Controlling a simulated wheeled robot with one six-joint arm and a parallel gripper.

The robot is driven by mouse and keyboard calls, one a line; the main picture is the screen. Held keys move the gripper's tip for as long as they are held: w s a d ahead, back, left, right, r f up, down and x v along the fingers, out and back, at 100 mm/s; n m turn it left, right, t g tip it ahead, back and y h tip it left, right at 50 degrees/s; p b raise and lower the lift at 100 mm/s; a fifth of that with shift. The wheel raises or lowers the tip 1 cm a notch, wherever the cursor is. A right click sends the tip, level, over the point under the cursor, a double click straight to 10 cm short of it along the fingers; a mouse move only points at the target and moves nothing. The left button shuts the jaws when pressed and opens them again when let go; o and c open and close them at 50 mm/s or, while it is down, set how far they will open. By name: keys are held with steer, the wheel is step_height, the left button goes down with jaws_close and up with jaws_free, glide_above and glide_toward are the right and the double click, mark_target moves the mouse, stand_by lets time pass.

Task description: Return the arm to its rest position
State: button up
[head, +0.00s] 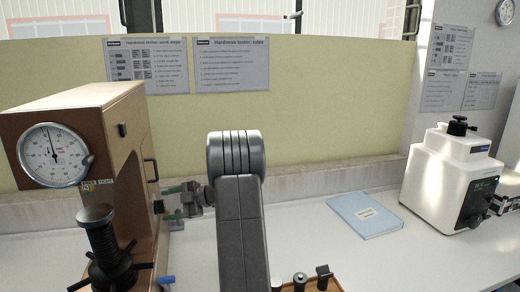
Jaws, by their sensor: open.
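My grey arm (240,215) rises in the middle of the head view, with its upper end bent over. My gripper (172,203) shows to the left of the arm. Its two green-tipped fingers are apart and point left, with nothing seen between them. In the picture the fingers lie beside the right side of the brown hardness tester (125,150). I cannot tell whether they touch it. Part of the wrist is hidden behind the arm.
The tester has a round dial (54,155) and a dark spindle (100,235). A wooden tray (333,286) with small dark pieces sits at the bottom edge. A blue folder (365,214) lies right of the arm, and a white machine (450,180) stands farther right. Bench between them is clear.

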steer(key=v, duration=1.1)
steer(key=shift+b, duration=0.45)
steer(key=shift+d+f, duration=0.1)
